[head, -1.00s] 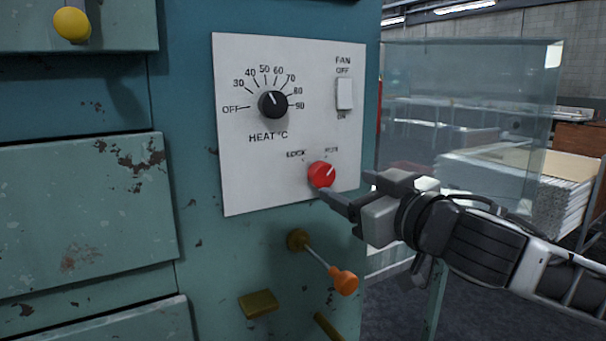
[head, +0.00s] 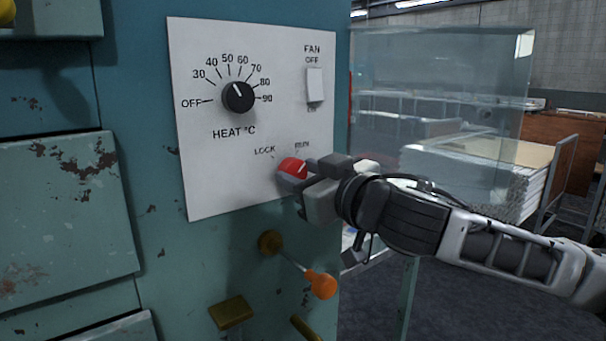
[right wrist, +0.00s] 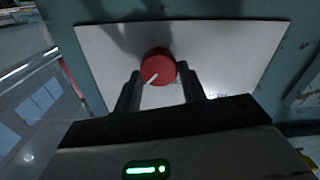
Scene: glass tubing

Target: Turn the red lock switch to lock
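The red lock switch (head: 292,168) is a round knob low on the right of the white control panel (head: 215,165), below the LOCK and RUN labels. Its white pointer line slants up and right, toward RUN. It also shows in the right wrist view (right wrist: 158,65), with its line slanting to the lower left. My right gripper (head: 308,176) is at the knob, its fingers partly covering the knob's right side. In the right wrist view its fingers (right wrist: 160,84) are spread on either side of the knob, with gaps showing. My left gripper is not in view.
A black heat dial (head: 238,97) and a white fan switch (head: 315,85) sit higher on the panel. An orange-tipped lever (head: 320,284) sticks out below the gripper. A clear glass sheet (head: 440,110) stands to the right, behind my arm.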

